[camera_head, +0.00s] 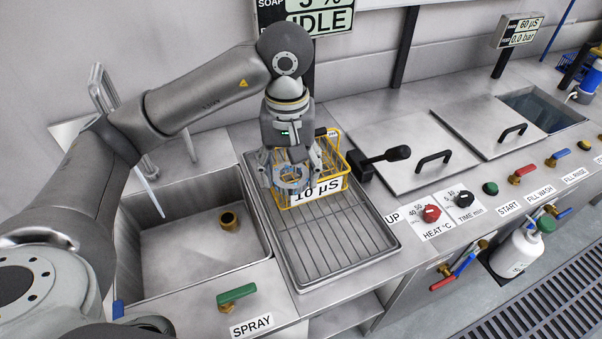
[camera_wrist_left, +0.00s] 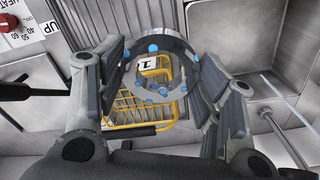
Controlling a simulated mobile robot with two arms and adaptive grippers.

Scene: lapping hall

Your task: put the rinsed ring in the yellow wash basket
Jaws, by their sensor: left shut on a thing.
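My left gripper (camera_head: 290,172) is shut on a grey ring (camera_head: 291,186) with blue drops on it. The ring also shows between the fingers in the left wrist view (camera_wrist_left: 182,90). The yellow wash basket (camera_head: 336,150) is a wire basket standing on the back part of the drain rack. In the head view the ring and fingers cover the basket's left part. In the left wrist view the basket (camera_wrist_left: 125,107) shows beyond and through the ring. I cannot tell the exact gap between ring and basket. My right gripper is not in view.
The drain rack (camera_head: 335,240) is bare in front. A steel sink (camera_head: 185,255) with a brass fitting (camera_head: 229,220) lies left. A black lever handle (camera_head: 385,156) stands close right of the basket, before a lidded tank (camera_head: 405,150). A green spray valve (camera_head: 236,294) is in front.

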